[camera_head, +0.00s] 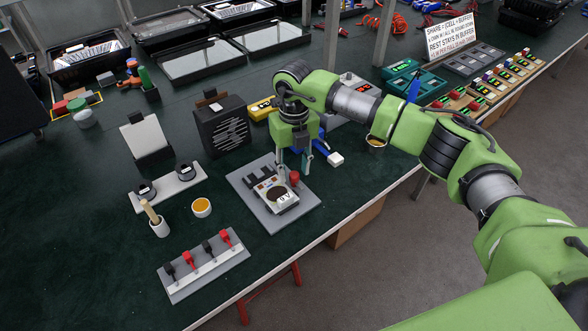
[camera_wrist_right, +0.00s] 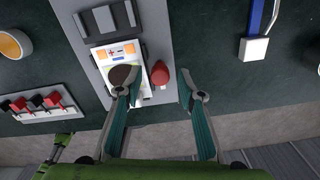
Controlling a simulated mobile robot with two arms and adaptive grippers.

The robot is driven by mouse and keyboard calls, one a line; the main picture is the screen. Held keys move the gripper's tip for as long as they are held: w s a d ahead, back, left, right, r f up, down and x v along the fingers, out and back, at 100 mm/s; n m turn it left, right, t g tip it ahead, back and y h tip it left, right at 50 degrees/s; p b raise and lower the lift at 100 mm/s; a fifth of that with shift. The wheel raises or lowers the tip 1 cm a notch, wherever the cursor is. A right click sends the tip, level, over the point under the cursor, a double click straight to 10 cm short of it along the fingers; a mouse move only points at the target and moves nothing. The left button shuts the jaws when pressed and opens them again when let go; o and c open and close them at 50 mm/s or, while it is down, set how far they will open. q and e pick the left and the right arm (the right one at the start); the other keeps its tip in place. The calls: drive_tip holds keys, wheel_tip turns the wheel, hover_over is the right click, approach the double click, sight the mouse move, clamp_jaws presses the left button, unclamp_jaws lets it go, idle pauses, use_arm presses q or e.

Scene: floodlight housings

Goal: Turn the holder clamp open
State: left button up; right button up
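The holder is a grey plate (camera_head: 246,181) carrying a white device (camera_head: 284,200) with a "0 V" display. A red clamp knob (camera_head: 294,178) stands beside the device. In the right wrist view the red clamp (camera_wrist_right: 159,75) is at the device's right edge, on the grey plate (camera_wrist_right: 157,30). My right gripper (camera_head: 293,168) is above the holder. In its wrist view the right gripper (camera_wrist_right: 160,82) is open, with one finger over the device's dark round knob and the other right of the red clamp. The clamp appears between the fingers; contact cannot be told.
A strip with red and black plugs (camera_head: 205,264), an orange-filled cup (camera_head: 201,207) and a black speaker-like box (camera_head: 222,127) stand left of the holder. The table's front edge is close to the holder.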

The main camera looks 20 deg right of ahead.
sight(294, 174)
wheel_tip(294, 174, up, 11)
idle(0.3)
drive_tip(key=shift+s, duration=0.1)
idle(0.4)
